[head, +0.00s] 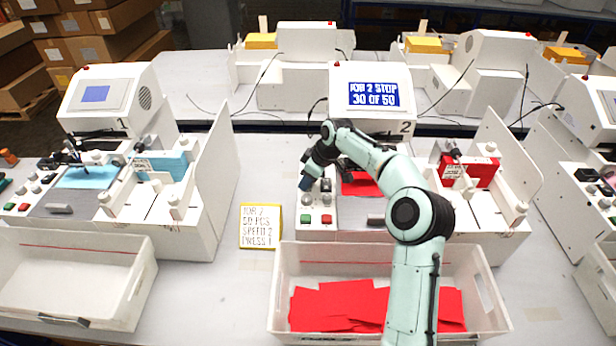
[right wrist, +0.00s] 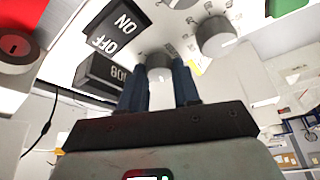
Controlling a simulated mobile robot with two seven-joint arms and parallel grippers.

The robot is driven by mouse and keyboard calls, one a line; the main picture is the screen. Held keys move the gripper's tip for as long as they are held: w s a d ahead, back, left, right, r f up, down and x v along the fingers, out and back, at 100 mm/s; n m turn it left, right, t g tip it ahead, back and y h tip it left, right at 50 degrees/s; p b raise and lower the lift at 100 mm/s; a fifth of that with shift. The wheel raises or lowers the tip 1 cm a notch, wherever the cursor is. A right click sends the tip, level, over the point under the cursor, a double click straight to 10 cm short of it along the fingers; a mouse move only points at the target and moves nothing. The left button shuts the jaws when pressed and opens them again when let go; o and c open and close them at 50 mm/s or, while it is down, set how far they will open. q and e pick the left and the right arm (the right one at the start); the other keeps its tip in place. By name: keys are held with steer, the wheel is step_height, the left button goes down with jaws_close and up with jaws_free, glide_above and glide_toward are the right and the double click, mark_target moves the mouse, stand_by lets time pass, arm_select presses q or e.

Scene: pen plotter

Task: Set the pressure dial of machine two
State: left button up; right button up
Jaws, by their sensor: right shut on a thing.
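Machine two (head: 372,92) stands in the middle of the head view, its screen reading "JOB 2 STOP 30 OF 50". My right gripper (head: 306,183) is at the left side of its control panel. In the right wrist view its two dark blue fingers are shut on a round grey dial (right wrist: 161,66), one on each side. A second grey dial (right wrist: 215,38) is free beside it. The fingers hide part of the held dial, and I cannot read its setting or label. My left gripper is not in view.
An ON/OFF switch (right wrist: 112,32) and a JOB button (right wrist: 100,75) sit close to the fingers. A card (head: 261,226) reads "JOB 2, 50 PCS, SPEED 2, PRESS 1". A white bin (head: 290,262) with red sheets stands in front, under my right arm. Machine one (head: 120,92) is left.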

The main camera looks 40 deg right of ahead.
steer(key=shift+r, duration=0.1)
stand_by(0.3)
steer(key=o, duration=1.1)
steer(key=shift+c, duration=0.2)
